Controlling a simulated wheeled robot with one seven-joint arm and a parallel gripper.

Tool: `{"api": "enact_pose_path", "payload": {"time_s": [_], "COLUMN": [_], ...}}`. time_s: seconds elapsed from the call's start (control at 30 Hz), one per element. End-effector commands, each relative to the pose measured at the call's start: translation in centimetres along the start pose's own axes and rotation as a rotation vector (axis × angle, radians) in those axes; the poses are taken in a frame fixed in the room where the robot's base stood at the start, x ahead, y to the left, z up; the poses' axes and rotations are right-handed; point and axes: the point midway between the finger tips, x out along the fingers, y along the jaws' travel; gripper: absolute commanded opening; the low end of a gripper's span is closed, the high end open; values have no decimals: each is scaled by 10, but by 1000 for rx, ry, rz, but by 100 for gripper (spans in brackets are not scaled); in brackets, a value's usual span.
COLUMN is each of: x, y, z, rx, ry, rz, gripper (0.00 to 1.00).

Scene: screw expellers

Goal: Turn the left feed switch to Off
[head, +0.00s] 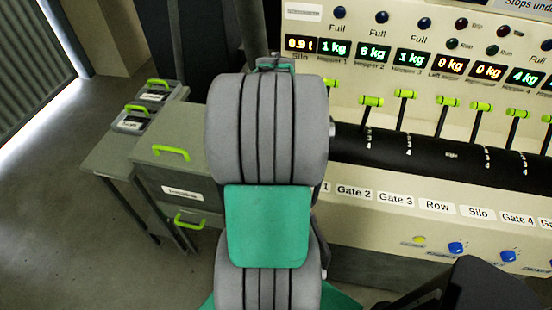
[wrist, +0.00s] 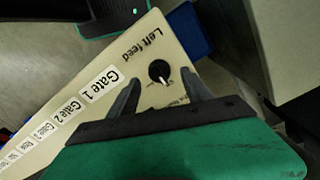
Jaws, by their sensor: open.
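The left feed switch (wrist: 159,70) is a round black knob with a white pointer mark on a cream panel in the wrist view. The words "Left feed" are printed beside it. The mark points toward the bottom of the picture, toward my gripper. Small print by the knob is too small to read and partly covered. My gripper (wrist: 161,77) is open, its two grey fingers on either side of the knob in the picture. I cannot tell whether they touch it. In the head view my arm hides the gripper and this switch.
Gate labels (wrist: 73,107) run along the panel. In the head view, the console (head: 400,190) has levers with green handles (head: 405,94), displays, and blue knobs (head: 456,248). Grey cabinets with green handles (head: 171,152) stand left of my arm. Open floor (head: 60,220) lies farther left.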

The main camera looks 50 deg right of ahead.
Motion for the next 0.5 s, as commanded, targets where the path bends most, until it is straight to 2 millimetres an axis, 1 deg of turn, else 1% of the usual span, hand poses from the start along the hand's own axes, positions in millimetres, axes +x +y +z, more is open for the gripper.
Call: {"api": "enact_pose_path", "payload": {"time_s": [0.03, 0.1, 0.2, 0.3, 0.5], "x": [-10, -24, -39, -45, -46], "y": [-1, -1, -1, -1, -1], "z": [-1, -1, -1, 0, 0], "rx": [0, 0, -1, -1, -1], "ry": [5, 4, 3, 1, 1], "rz": [-3, -3, -2, -1, -1], "gripper": [57, 57, 57, 57, 57]}}
